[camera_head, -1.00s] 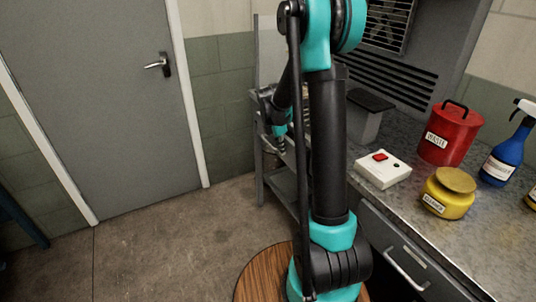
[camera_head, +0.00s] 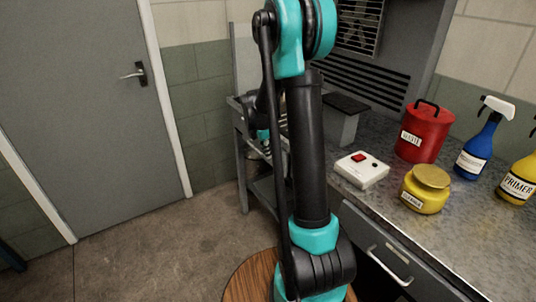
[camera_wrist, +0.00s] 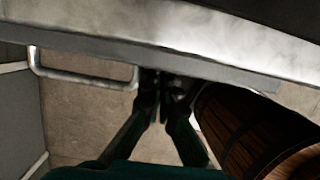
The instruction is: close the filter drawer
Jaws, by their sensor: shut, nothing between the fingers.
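A grey drawer front with a bar handle (camera_head: 390,264) is under the bench at lower right in the head view. It bears no readable label, and how far it stands out is unclear. In the wrist view a U-shaped metal handle (camera_wrist: 85,78) hangs along a pale metal edge (camera_wrist: 150,42); I cannot tell if it is the same handle. My gripper (camera_wrist: 164,80) is shut and empty, its tips close to that edge, just right of the handle. Contact is unclear. In the head view my arm hides most of the gripper.
The bench top (camera_head: 400,212) holds a white box with a red button (camera_head: 361,169), a red waste can (camera_head: 424,135), a yellow jar (camera_head: 426,190), a blue spray bottle (camera_head: 479,143) and a yellow primer bottle (camera_head: 518,182). Open floor (camera_head: 165,235) lies left, before a grey door (camera_head: 70,110).

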